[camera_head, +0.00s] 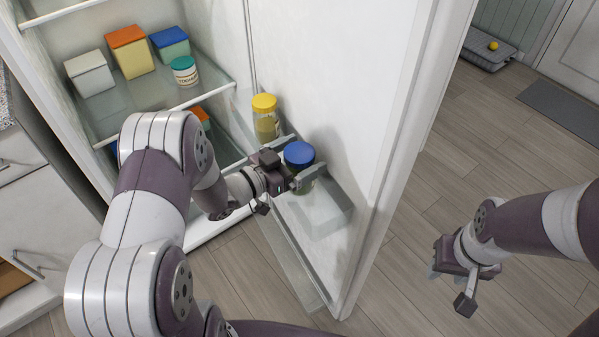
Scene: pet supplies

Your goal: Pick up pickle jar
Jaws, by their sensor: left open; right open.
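A jar with a blue lid and dark green contents (299,155), which looks like the pickle jar, stands upright in the fridge door shelf. My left gripper (305,172) is open at this jar, with one finger reaching across its near side below the lid. The other finger is hard to make out, and I cannot tell whether the gripper touches the jar. The jar's lower part is partly hidden by the gripper. My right gripper (450,285) is open and empty over the floor at the right.
A yellow-lidded jar (265,122) stands just behind in the same door shelf (325,215). The open fridge door (375,130) rises to the right. Several containers, including a small teal-lidded jar (185,72), stand on the glass shelf inside.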

